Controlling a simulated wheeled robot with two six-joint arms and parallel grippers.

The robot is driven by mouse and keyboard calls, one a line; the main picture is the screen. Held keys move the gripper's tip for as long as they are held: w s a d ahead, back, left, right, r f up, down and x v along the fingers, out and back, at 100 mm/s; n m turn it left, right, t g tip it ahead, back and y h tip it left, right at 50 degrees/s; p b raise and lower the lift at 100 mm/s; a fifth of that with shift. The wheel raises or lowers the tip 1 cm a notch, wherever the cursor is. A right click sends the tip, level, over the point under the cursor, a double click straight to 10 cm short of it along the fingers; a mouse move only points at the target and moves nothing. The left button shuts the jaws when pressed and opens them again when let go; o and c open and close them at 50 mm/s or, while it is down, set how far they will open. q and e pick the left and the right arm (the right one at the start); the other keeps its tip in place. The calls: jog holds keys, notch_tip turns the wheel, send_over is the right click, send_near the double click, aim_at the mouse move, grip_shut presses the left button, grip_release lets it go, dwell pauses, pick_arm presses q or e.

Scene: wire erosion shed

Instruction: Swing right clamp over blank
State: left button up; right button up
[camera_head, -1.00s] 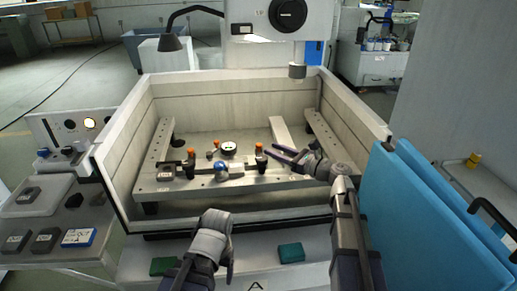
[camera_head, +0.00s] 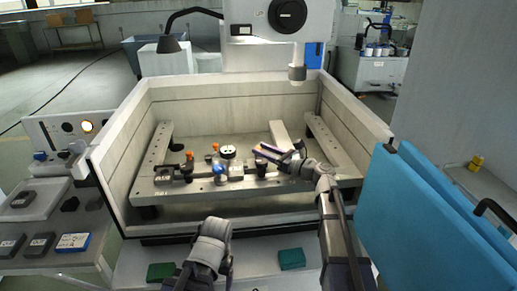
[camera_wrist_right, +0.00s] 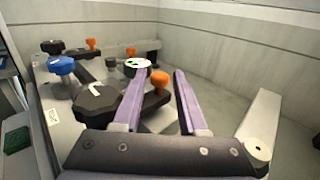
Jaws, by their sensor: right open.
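The right clamp (camera_wrist_right: 151,101) is a black piece with an orange knob (camera_wrist_right: 159,79); in the wrist view the knob shows between the purple fingers.
A blue knob (camera_head: 220,168) and another orange-knobbed clamp (camera_head: 189,161) stand along the rail to the left. Tank walls (camera_head: 110,170) surround the fixture. The machine head (camera_head: 297,73) hangs behind. Blue panels (camera_head: 420,215) stand at the right. Two green blocks (camera_head: 292,259) lie in front.

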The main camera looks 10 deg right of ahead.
jog(key=shift+x, duration=1.15)
jog(key=shift+c, duration=0.3)
grip_shut()
dwell(0.3)
